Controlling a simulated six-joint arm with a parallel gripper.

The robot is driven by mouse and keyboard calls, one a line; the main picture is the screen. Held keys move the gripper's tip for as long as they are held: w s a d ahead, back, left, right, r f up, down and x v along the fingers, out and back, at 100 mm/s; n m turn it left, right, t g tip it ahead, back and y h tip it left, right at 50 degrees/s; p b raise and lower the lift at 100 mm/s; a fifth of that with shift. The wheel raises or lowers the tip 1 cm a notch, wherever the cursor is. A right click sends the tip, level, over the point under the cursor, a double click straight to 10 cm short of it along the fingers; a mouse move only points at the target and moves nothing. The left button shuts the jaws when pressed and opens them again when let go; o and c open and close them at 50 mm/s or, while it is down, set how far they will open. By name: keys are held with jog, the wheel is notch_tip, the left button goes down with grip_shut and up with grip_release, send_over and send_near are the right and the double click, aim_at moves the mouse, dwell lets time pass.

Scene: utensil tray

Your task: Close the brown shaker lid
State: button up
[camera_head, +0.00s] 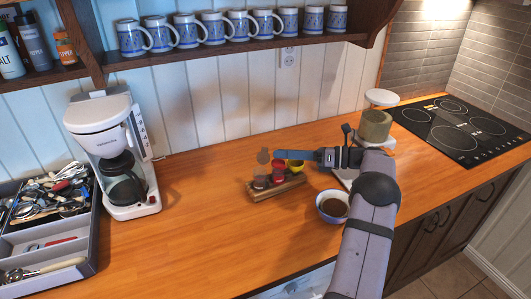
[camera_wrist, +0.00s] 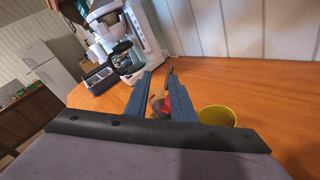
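A small wooden rack (camera_head: 277,190) holds shakers in the middle of the counter. The brown shaker (camera_head: 261,182) is at its left end, with its round brown lid (camera_head: 263,156) standing up, open. A red shaker (camera_head: 279,170) and a yellow one (camera_head: 295,166) sit beside it. My gripper (camera_head: 277,156) reaches in from the right above the rack, its blue fingertips close to the raised lid; I cannot tell if they touch. In the wrist view, my gripper (camera_wrist: 160,73) has a gap between its fingers, with brown and red parts showing beyond. The yellow shaker (camera_wrist: 217,116) is right of them.
A bowl (camera_head: 331,219) with brown contents stands right of the rack. A coffee maker (camera_head: 98,115) and utensil tray (camera_head: 91,262) are at left. A white appliance with an olive container (camera_head: 375,126) is behind the arm. Counter between coffee maker and rack is clear.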

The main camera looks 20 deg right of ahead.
aim_at(265, 148)
jog(key=shift+m+t, duration=0.7)
jog(key=shift+w+a+f+p, duration=0.15)
jog(key=shift+w+a+p, duration=0.2)
jog(key=shift+w+a, duration=0.55)
jog(key=shift+w+a+f+p, duration=0.2)
jog(key=shift+w+a+p, duration=0.3)
jog(key=shift+w, duration=0.65)
jog(key=shift+w+a+f+p, duration=0.15)
jog(key=shift+w+a+p, duration=0.1)
jog(key=shift+w+a, duration=0.65)
jog(key=shift+w+d, duration=0.1)
jog(key=shift+d, duration=0.05)
grip_shut()
